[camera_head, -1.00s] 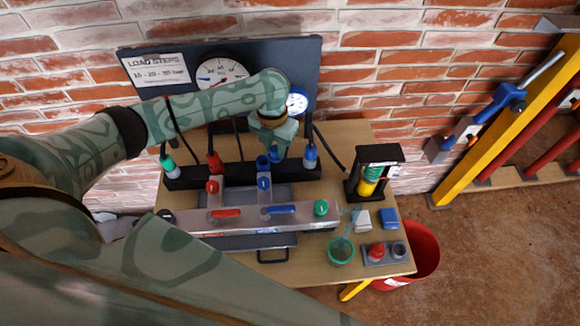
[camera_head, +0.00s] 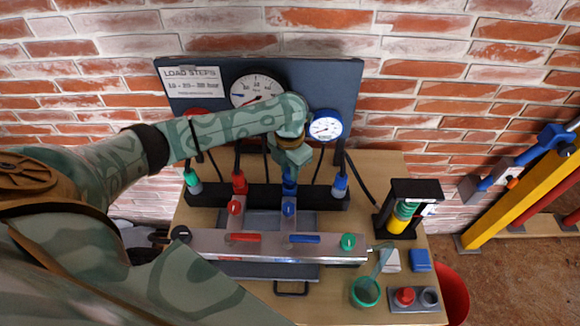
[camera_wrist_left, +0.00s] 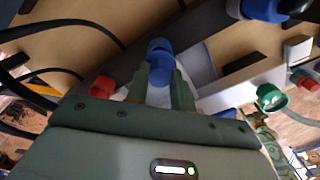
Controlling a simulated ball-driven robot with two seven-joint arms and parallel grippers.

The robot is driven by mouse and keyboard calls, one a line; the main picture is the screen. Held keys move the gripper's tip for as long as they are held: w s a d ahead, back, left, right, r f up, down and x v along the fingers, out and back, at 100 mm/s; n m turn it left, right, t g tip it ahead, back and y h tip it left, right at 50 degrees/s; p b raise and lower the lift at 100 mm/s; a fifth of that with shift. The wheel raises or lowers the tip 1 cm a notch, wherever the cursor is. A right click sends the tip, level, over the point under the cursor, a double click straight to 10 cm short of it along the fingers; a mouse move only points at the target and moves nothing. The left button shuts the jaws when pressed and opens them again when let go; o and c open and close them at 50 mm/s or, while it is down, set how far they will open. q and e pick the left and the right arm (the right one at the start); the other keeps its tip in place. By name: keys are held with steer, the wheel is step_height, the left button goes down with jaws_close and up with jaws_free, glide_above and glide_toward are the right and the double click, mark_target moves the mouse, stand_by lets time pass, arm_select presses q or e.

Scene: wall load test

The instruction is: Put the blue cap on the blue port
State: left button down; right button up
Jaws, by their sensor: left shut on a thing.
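My left gripper (camera_head: 290,170) reaches over the bench from the left and points down. It is shut on a small blue piece, apparently the blue cap (camera_wrist_left: 160,73), seen between the fingers in the left wrist view. In the head view the gripper mostly hides this piece. The blue port (camera_head: 289,208) stands just in front of and below the gripper, behind the metal manifold. Whether cap and port touch, I cannot tell. My right gripper is not in view.
A red port (camera_head: 235,207) stands left of the blue one. A black rack (camera_head: 215,196) with coloured hose couplings runs behind them. The manifold (camera_head: 210,243) carries red and blue levers. A green cup (camera_head: 365,292) and a cap tray (camera_head: 398,307) are at right.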

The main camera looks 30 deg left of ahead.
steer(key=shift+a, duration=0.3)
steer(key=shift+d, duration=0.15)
arm_select(q)
steer(key=shift+r, duration=0.1)
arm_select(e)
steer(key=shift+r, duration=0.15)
arm_select(q)
steer(key=shift+p, duration=0.4)
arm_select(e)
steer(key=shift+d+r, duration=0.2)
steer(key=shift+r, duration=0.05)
arm_select(q)
steer(key=shift+p, duration=0.35)
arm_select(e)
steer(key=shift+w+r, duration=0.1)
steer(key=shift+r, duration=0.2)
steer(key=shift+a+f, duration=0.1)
